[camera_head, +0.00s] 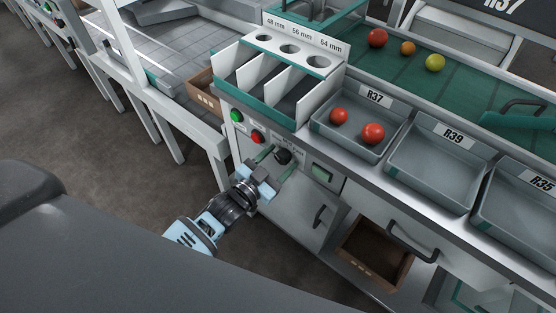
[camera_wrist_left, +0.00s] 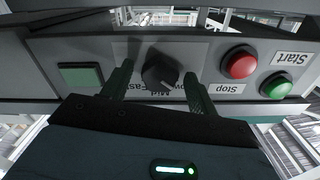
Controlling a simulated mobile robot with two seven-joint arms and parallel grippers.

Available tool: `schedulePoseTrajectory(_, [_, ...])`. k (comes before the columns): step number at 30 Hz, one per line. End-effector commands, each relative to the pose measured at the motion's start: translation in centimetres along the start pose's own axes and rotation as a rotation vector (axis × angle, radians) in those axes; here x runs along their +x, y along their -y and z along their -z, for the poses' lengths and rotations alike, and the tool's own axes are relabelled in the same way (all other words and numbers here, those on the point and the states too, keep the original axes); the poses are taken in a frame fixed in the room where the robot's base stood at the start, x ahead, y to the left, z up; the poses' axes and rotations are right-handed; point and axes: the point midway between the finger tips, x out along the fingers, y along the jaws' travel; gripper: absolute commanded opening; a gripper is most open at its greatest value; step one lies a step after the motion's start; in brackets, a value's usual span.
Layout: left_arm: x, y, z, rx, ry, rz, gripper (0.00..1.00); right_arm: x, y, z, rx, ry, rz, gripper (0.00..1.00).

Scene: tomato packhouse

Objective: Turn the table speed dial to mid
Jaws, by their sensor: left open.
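The speed dial (camera_wrist_left: 160,72) is a black knob on the grey control panel, and it also shows in the head view (camera_head: 283,156). The labels below it in the left wrist view are upside down; "Mid" and "Fast" are readable, and one ending in "ow" is partly hidden. A pale mark on the knob points to the lower right, toward the "ow" label. My left gripper (camera_head: 276,161) is open at the panel. In the left wrist view its two dark fingers (camera_wrist_left: 158,80) stand either side of the knob, with gaps visible. My right gripper is not in view.
A red Stop button (camera_wrist_left: 239,63) and a green Start button (camera_wrist_left: 277,86) sit beside the dial; a green square switch (camera_wrist_left: 80,75) is on its other side. Tray R37 (camera_head: 376,152) holds two tomatoes above the panel. An open brown box (camera_head: 376,250) is below right.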

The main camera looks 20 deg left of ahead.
Motion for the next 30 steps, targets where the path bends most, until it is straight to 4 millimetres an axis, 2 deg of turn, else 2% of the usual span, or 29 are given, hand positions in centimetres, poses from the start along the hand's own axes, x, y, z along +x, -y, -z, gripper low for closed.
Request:
schedulePoseTrajectory(7, [0.07, -0.02, -0.03, 0.0, 0.001, 0.0, 0.59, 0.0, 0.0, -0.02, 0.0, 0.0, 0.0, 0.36])
schedulePoseTrajectory(18, [0.04, -0.01, -0.03, 0.0, 0.001, 0.0, 0.14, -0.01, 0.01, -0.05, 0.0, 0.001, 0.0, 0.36])
schedulePoseTrajectory(30, [0.04, -0.02, -0.02, 0.091, 0.001, 0.0, 0.14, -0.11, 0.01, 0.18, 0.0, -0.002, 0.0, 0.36])
